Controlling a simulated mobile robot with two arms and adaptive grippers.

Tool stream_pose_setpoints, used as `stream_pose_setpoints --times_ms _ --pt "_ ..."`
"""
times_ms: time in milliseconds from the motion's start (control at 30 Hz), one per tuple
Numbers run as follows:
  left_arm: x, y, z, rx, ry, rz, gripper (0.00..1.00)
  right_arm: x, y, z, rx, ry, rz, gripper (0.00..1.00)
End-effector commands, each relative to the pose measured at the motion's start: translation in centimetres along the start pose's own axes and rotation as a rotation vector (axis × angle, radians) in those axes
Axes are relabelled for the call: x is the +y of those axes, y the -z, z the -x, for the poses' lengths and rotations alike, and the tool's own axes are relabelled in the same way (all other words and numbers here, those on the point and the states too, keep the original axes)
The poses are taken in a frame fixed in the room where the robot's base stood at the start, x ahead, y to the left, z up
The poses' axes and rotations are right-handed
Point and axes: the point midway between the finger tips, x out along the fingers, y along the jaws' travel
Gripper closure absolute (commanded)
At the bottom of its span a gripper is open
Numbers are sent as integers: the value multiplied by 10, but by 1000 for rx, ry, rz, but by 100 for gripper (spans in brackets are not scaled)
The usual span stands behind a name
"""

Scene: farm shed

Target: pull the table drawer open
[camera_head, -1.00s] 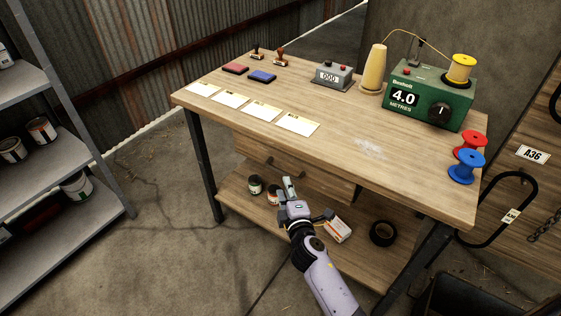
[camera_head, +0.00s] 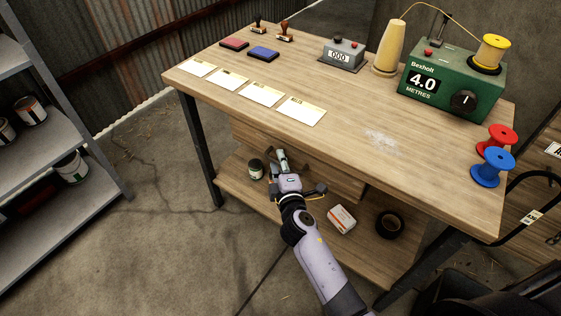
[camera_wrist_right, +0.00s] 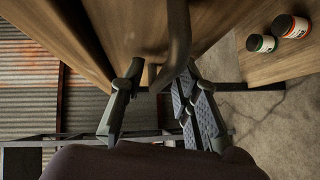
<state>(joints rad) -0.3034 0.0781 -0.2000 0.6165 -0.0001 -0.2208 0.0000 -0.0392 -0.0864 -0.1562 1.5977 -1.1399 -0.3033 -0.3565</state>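The wooden table (camera_head: 370,165) has a drawer (camera_head: 335,181) under its front edge, and the drawer looks shut. Its dark bar handle shows in the right wrist view (camera_wrist_right: 180,42), standing out from the drawer front. My right gripper (camera_head: 281,160) is at the handle and covers much of it in the head view. In the right wrist view my right gripper (camera_wrist_right: 163,80) has its fingers apart, with the handle between or just ahead of the tips. Contact cannot be told. My left gripper is not in view.
A lower shelf (camera_head: 365,250) holds a can (camera_head: 255,169), a small box (camera_head: 341,218) and a black tape roll (camera_head: 389,224). On the tabletop are cards, a green meter (camera_head: 450,88) and spools. A metal rack (camera_head: 60,195) stands left; floor between is clear.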

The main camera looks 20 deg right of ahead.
Motion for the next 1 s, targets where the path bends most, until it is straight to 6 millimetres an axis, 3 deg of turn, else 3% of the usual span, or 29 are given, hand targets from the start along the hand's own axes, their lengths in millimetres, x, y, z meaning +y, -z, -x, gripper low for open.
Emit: stream_pose_setpoints --times_ms 400,1000 --pt "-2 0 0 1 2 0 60 0 0 0 0 0 0 100" --pt "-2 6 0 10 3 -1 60 0 0 0 0 0 -1 100"
